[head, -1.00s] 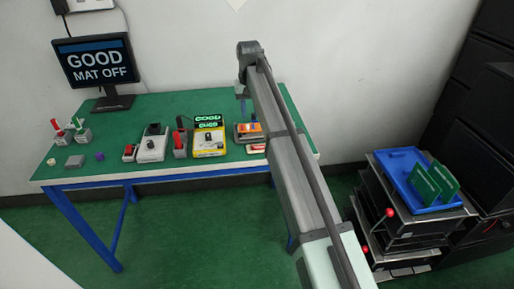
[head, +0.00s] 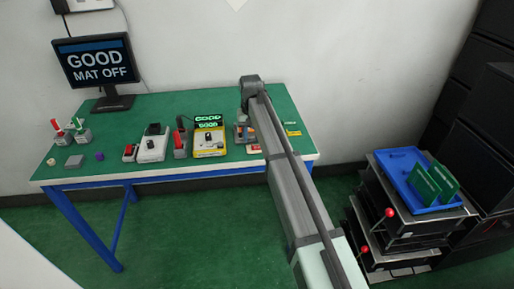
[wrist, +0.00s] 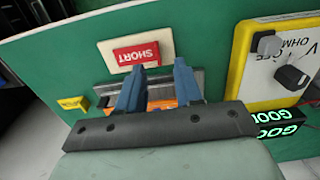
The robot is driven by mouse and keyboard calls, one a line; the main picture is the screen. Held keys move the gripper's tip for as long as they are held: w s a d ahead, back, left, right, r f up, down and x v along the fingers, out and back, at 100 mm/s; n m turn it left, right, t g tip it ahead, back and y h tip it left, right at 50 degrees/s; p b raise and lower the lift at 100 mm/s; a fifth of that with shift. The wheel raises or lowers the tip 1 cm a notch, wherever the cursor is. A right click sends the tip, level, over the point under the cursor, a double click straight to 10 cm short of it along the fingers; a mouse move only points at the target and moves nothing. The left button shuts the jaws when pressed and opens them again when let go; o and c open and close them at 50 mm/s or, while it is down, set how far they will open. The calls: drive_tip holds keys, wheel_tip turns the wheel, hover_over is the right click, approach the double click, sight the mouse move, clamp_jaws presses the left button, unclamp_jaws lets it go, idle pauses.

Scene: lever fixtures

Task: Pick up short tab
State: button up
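The short tab is a red piece lettered SHORT (wrist: 137,55) on a cream block (wrist: 106,50), lying on the green table top. In the head view it shows small near the table's front edge (head: 254,148). My gripper (wrist: 158,68) is open, its two blue fingers apart with nothing held between them. The fingertips point toward the tab and appear just short of it in the wrist view, over a grey fixture with an orange part (wrist: 162,104). The height of the fingertips above the table is unclear. In the head view my arm partly hides the fixture.
A yellow meter (head: 208,143) with a lit GOOD display (head: 207,122) stands left of my gripper in the head view. A small yellow tag (wrist: 73,103) lies near the fixture. Other small devices and a monitor (head: 95,62) stand farther left. The table's front edge is close to the tab.

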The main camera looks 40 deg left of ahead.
drive_tip(key=shift+f, duration=1.4)
clamp_jaws()
